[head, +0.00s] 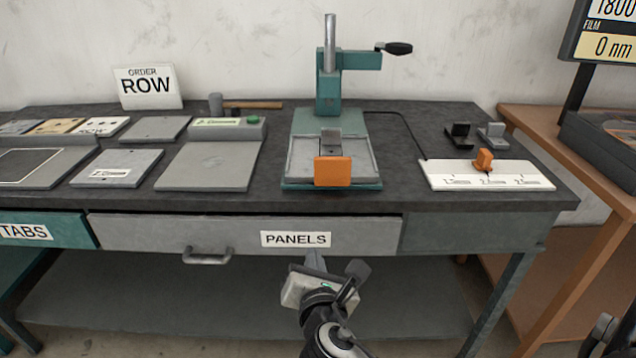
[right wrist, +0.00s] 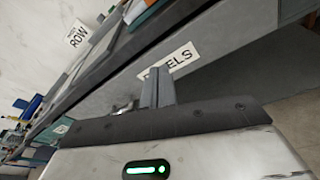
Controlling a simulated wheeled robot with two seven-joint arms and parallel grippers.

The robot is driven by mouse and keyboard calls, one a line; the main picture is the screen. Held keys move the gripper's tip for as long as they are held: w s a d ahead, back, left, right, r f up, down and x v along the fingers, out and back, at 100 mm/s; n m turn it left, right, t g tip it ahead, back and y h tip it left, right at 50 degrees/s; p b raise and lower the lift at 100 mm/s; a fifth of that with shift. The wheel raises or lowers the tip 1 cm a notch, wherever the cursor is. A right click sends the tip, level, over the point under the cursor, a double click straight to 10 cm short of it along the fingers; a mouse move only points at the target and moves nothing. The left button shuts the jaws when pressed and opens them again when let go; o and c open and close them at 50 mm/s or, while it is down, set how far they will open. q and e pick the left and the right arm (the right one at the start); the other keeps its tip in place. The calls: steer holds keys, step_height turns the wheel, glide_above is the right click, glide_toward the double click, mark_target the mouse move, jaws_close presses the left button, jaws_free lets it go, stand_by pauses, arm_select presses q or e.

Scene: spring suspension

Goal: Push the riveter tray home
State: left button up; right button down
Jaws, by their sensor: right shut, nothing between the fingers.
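The riveter (head: 330,85) is a teal press with a black-knobbed lever, standing at the back middle of the dark bench. Its grey tray (head: 303,160) lies in the teal base, with an orange block (head: 333,171) upright at the front end, near the bench's front edge. I cannot tell exactly how far in the tray sits. My right gripper (head: 315,262) is shut and empty, below the bench top in front of the PANELS drawer, apart from the tray. In the right wrist view its fingers (right wrist: 158,90) point toward the drawer front. My left gripper is not in view.
The PANELS drawer (head: 150,233) has a handle (head: 207,256) and stands slightly out. Left of the riveter are grey plates (head: 208,166) and a hammer (head: 250,104). At right are a white scale strip (head: 450,180) with an orange slider (head: 483,160) and small blocks (head: 459,135).

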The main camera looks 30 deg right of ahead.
step_height(320, 180, up, 5)
steer(key=w+d+n+t+h, duration=0.1)
steer(key=w+d+n+h, duration=0.1)
steer(key=n+h, duration=0.15)
glide_toward(319, 176)
steer(key=shift+y, duration=0.25)
steer(key=x, duration=0.6)
steer(key=shift+s+r, duration=0.1)
steer(key=shift+w+d, duration=0.3)
steer(key=shift+w, duration=0.05)
